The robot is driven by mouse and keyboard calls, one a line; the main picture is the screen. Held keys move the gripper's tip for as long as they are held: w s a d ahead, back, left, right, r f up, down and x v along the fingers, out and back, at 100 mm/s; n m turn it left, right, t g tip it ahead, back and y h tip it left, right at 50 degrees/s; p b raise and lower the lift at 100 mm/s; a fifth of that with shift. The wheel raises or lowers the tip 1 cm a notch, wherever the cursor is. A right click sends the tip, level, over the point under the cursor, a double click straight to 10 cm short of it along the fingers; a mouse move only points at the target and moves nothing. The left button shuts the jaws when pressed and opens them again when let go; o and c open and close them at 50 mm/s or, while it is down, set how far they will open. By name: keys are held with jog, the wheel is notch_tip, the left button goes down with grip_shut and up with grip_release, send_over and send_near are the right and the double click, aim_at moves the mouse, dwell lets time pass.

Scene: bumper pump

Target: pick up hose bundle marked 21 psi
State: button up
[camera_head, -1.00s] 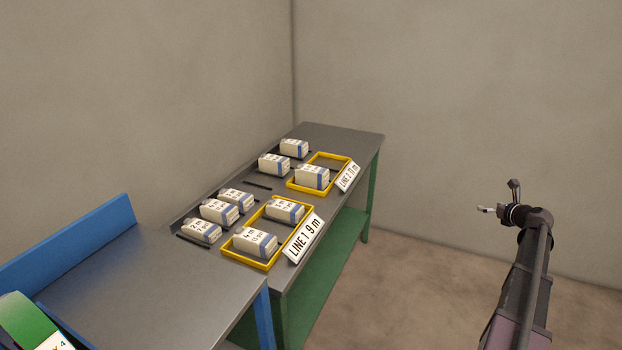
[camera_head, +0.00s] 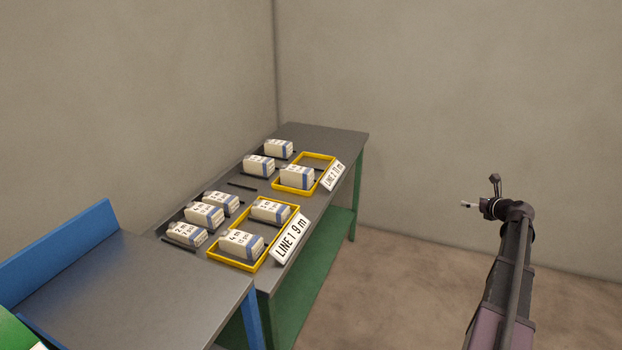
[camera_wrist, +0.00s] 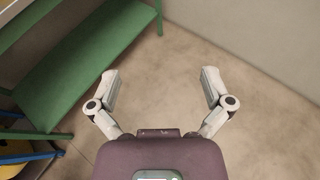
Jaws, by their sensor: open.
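Several white hose bundles with blue bands stand on the grey-topped bench (camera_head: 330,138). At the back are one bundle (camera_head: 279,148) and another (camera_head: 259,166). Nearer are three outside the trays, one (camera_head: 222,202), a second (camera_head: 204,214) and a third (camera_head: 186,234). A yellow tray (camera_head: 238,264) by the LINE 1 9 m sign holds two, one (camera_head: 270,211) and one (camera_head: 241,243). The farther yellow tray (camera_head: 318,155) holds one bundle (camera_head: 297,177). The psi prints are too small to read surely. My gripper (camera_wrist: 161,82) is open and empty over the floor, away from the bench.
A sign (camera_head: 290,240) reads LINE 1 9 m; another sign (camera_head: 333,176) stands by the farther tray. A grey table (camera_head: 130,300) with a blue edge adjoins the bench at the left. The bench has a green lower shelf (camera_head: 315,250). Floor at the right is clear.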

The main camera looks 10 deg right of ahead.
jog(key=s+a+f+n+g+y, duration=0.1)
jog(key=a+f+n+g+y, duration=0.2)
jog(key=a+n, duration=0.9)
jog(key=a+f+n+g, duration=0.4)
jog(key=a, duration=1.5)
jog(key=s+a+f+n+g+h, duration=0.2)
jog(key=s+a+n+g, duration=0.1)
jog(key=s+a+n, duration=0.6)
jog(key=s+a+f+n+g+h, duration=0.2)
jog(key=s+a+n+g, duration=0.1)
jog(key=s+a+n, duration=0.6)
jog(key=a+n, duration=0.1)
jog(key=a, duration=0.3)
jog(key=shift+s+a+f, duration=0.25)
jog(key=shift+s+a, duration=0.1)
